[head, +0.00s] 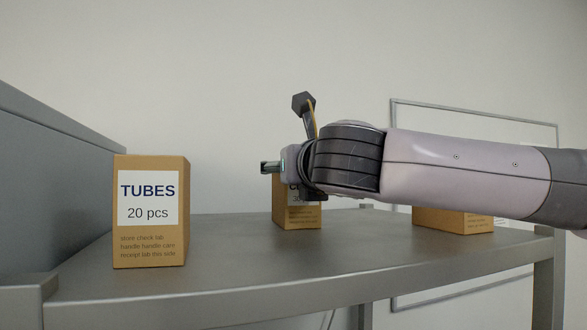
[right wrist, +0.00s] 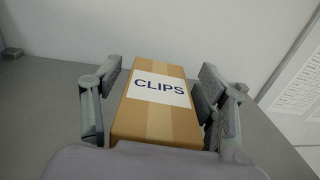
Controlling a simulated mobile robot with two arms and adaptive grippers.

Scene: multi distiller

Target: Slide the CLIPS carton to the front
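The CLIPS carton (right wrist: 155,122) is a brown box with a white label, seen close up in the right wrist view. In the head view the middle carton (head: 298,218) stands on the shelf, its upper part hidden behind my right wrist; only part of its label shows. My right gripper (right wrist: 160,68) is open, with one finger on each side of the CLIPS carton. A gap shows at the left finger; the right finger is close to the carton, and contact there is unclear. In the head view most of this gripper is hidden by its own wrist. My left gripper is out of view.
A TUBES carton (head: 150,212) stands at the left front of the grey shelf (head: 230,275). Another brown carton (head: 455,220) stands at the right, partly hidden under my right arm. A grey side panel (head: 50,150) bounds the left. The shelf between the TUBES and middle cartons is clear.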

